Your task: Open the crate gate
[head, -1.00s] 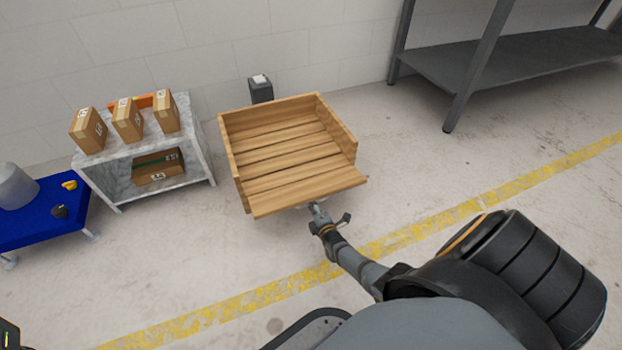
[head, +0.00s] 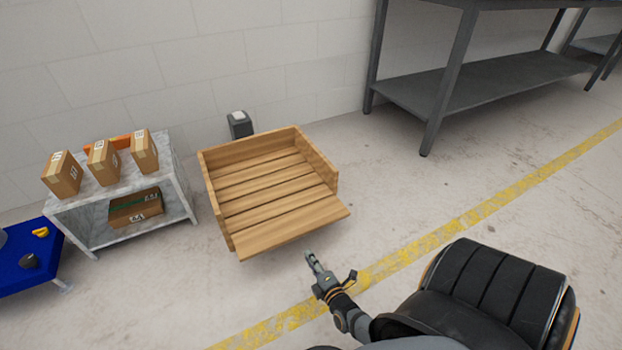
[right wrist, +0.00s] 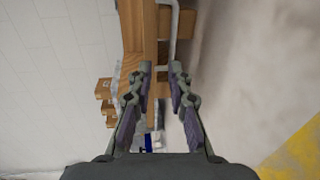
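The wooden crate (head: 322,158) stands on the floor with its slatted bottom visible and no load in it. Its gate (head: 292,231) at the front is folded down and lies outward, roughly level with the slats. My right gripper (head: 312,257) is just in front of the gate's edge, apart from it in the head view. In the right wrist view my right gripper (right wrist: 160,70) has its fingers spread with nothing between them, and the wood of the crate (right wrist: 132,28) shows beyond the tips. My left gripper is not in view.
A grey shelf (head: 88,208) with several cardboard boxes stands left of the crate. A blue platform (head: 22,262) is at the far left. A dark pedestal (head: 240,128) stands behind the crate, and a metal table (head: 480,85) at the back right.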

